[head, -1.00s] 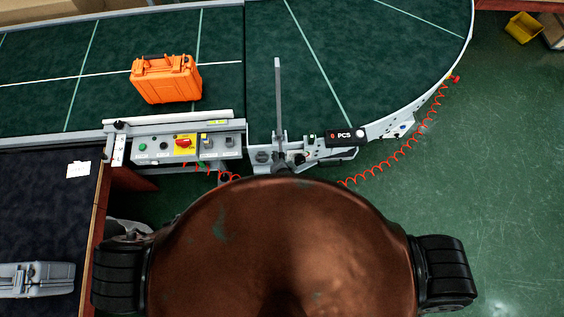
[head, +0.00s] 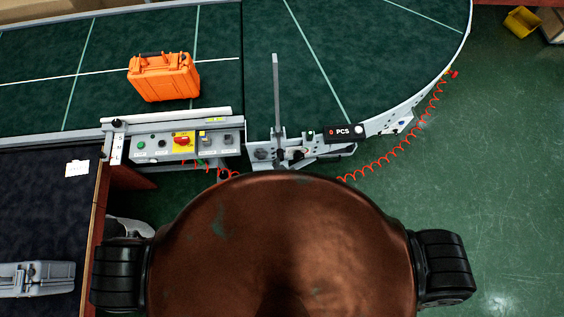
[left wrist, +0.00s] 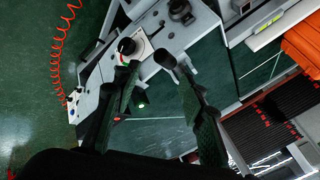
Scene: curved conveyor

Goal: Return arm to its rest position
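My left gripper (left wrist: 148,63) shows in the left wrist view with its two dark fingers apart and nothing between them. It is near the conveyor's grey side hardware, with a round knob (left wrist: 130,46) just beyond the left fingertip. I cannot tell whether it touches anything. In the head view neither gripper shows; my brown body and black shoulders fill the lower middle. My right gripper is in no view.
An orange case (head: 164,77) stands on the green conveyor (head: 45,105). A control panel (head: 185,143) and an upright grey bar (head: 276,90) line its near edge. A dark table (head: 45,210) with a grey case (head: 37,279) is at left.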

